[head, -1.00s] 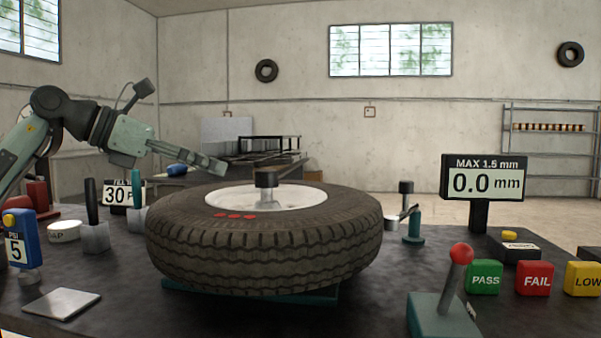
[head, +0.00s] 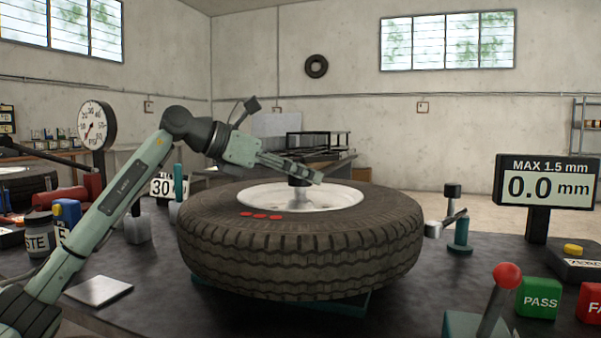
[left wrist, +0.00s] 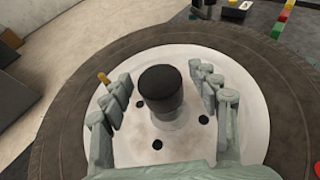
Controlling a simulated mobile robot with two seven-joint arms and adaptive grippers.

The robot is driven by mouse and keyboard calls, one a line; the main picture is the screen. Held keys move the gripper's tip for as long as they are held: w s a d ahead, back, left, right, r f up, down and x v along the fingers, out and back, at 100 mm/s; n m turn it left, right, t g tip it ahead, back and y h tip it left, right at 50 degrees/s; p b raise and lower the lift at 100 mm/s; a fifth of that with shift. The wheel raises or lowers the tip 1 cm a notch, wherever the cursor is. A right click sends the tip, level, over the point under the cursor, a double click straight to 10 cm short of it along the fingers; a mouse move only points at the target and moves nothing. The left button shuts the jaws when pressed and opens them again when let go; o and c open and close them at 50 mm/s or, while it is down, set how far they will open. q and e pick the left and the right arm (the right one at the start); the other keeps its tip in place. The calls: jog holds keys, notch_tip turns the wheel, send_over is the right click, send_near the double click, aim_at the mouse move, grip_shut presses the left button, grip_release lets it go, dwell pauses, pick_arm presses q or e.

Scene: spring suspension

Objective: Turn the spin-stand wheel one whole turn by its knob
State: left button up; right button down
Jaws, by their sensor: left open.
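The wheel is a dark tyre (head: 300,251) lying flat on its stand, with a whitish hub (head: 343,197) and red marks on its upper sidewall. A short post with a black cap (left wrist: 160,83) stands up at the hub's middle; in the head view, its top is partly hidden by my fingers. A small orange-tipped piece (left wrist: 103,79) shows beside my left fingers in the left wrist view. My left gripper (head: 316,175) is open over the hub, its fingers on both sides of the black-capped post, apart from it. My right gripper is not in view.
A display (head: 545,183) reads 0.0 mm at the right. A red-balled lever (head: 507,276) and a green PASS button (head: 538,298) stand at front right. A teal-based arm stand (head: 460,235) is right of the tyre. A metal plate (head: 98,291) lies front left.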

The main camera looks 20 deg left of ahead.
pick_arm(q)
jog(key=shift+w, duration=0.1)
grip_shut()
dwell(0.4)
